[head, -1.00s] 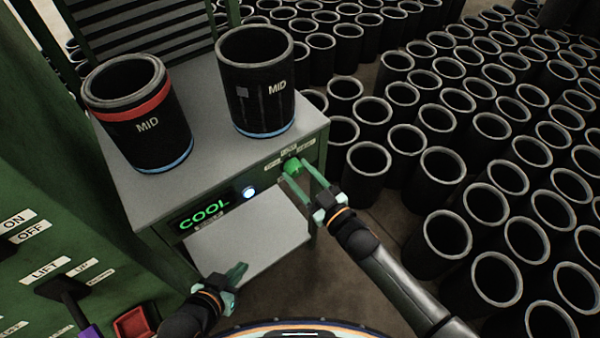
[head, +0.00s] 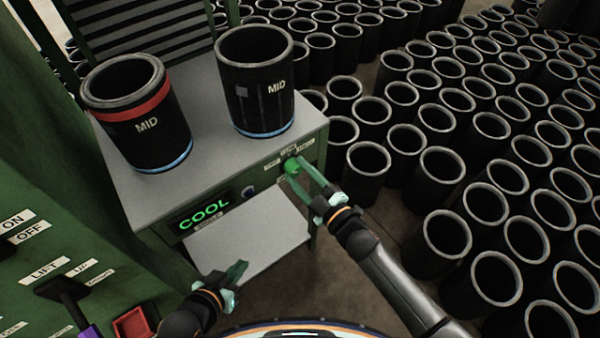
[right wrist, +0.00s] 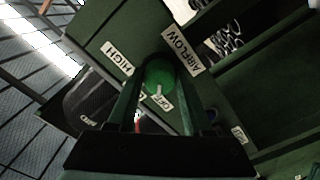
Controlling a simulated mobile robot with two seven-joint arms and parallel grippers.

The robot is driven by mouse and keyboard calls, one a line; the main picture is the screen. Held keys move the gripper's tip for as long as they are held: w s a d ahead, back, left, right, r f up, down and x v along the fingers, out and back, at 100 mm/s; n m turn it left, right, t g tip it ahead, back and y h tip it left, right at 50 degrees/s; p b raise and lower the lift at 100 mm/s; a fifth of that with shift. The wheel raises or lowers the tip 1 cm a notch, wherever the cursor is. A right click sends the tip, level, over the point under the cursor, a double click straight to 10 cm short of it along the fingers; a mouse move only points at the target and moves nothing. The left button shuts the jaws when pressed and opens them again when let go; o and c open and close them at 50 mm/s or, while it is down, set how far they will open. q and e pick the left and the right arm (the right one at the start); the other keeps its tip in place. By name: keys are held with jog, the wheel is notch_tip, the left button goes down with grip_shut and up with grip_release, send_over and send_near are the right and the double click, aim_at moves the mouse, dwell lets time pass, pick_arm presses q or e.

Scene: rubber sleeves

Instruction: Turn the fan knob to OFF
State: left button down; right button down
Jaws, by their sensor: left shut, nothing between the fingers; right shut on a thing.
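The fan knob (head: 291,167) is a round green knob on the front of the grey-topped cabinet (head: 222,113), under small labels. My right gripper (head: 300,178) is shut on it, one finger on each side. In the right wrist view the knob (right wrist: 158,73) sits between my fingers (right wrist: 160,80). A small white mark on its rim appears to point at the OFF label (right wrist: 163,103). HIGH (right wrist: 121,59) and AIRFLOW (right wrist: 183,47) labels are beside it. My left gripper (head: 238,272) is shut and empty, low in front of the cabinet's lower shelf.
Two black MID sleeves (head: 146,112) (head: 256,80) stand on the cabinet top. A green COOL display (head: 204,215) and a dark round button (head: 249,192) are left of the knob. A lever panel (head: 40,265) is at left. Many black sleeves crowd the floor at right.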

pick_arm(q)
jog(key=shift+s+f, duration=0.15)
jog(key=shift+s, duration=0.05)
pick_arm(e)
jog(key=shift+f, duration=0.1)
jog(key=shift+c, duration=1.6)
grip_release()
pick_arm(q)
jog(key=shift+s, duration=0.1)
jog(key=shift+s+a+r+p, duration=0.1)
jog(key=shift+a+r+p, duration=0.15)
jog(key=shift+p, duration=0.35)
pick_arm(e)
jog(key=v, duration=1.2)
jog(key=shift+s+d, duration=0.15)
jog(key=shift+s, duration=0.05)
